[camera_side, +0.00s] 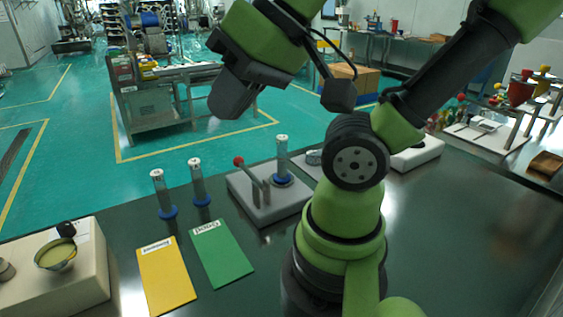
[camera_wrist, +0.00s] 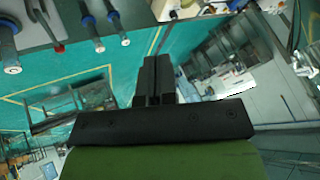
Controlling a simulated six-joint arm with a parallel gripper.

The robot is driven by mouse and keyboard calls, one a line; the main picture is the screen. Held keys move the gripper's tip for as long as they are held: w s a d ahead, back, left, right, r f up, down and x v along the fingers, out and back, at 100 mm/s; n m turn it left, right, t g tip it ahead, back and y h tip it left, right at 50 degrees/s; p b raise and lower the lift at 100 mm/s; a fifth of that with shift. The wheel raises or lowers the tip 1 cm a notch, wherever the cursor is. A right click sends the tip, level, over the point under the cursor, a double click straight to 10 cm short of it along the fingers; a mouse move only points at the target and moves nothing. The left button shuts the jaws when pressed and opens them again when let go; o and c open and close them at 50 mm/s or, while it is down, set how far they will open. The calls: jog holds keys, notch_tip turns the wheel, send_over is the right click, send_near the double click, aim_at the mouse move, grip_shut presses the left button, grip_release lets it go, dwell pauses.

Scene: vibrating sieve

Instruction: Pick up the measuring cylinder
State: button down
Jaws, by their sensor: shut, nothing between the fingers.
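Measuring cylinders with white tops and blue bases show in the side view. One cylinder (camera_side: 163,193) and a second cylinder (camera_side: 199,182) stand upright on the dark table; a third cylinder (camera_side: 282,160) stands on a grey device (camera_side: 265,212) with a red-knobbed lever. My gripper (camera_side: 225,105) is up above the table's far edge, apart from all of them. In the wrist view my gripper (camera_wrist: 157,62) is shut and empty, while cylinders (camera_wrist: 92,30) show at the top left, clear of the fingers. Which cylinder is meant, I cannot tell.
A yellow card (camera_side: 166,278) and a green card (camera_side: 221,252) lie flat in front of the two table cylinders. A white box (camera_side: 70,285) with a bowl (camera_side: 55,255) stands at the left. The table at the right (camera_side: 460,220) is clear.

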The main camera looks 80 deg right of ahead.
jog(key=c, duration=0.8)
grip_release()
jog(key=n+g+h, duration=0.6)
jog(key=n+g, duration=0.3)
jog(key=n, duration=0.7)
send_over(283, 138)
jog(key=w+a, duration=0.2)
notch_tip(283, 138, down, 11)
jog(key=x, duration=0.4)
jog(key=shift+s+a+f, duration=0.1)
jog(key=shift+s+f, duration=0.25)
jog(key=shift+s, duration=0.05)
jog(key=shift+x, duration=2.85)
